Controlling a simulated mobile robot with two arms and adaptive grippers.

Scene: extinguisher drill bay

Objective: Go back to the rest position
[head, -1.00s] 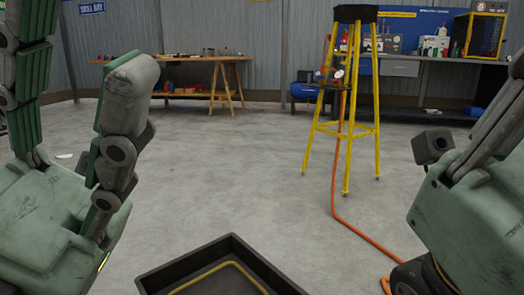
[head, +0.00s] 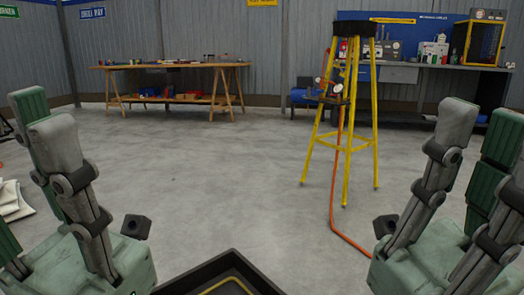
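My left gripper (head: 40,105) stands at the lower left of the head view. Its fingers point up, with green pads and grey links; they are apart with nothing between them. My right gripper (head: 483,115) stands at the lower right. Its fingers also point up, spread apart and empty. Both palms are low in the picture, partly cut off by the edges. Neither gripper touches anything in view.
A black tray (head: 185,280) with a yellow line inside shows at the bottom centre. A yellow stool (head: 376,120) with an orange hose (head: 333,215) stands ahead right. A wooden workbench (head: 165,72) and a grey bench (head: 400,72) line the back. White cloth-like items (head: 12,200) lie left. The middle floor is clear.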

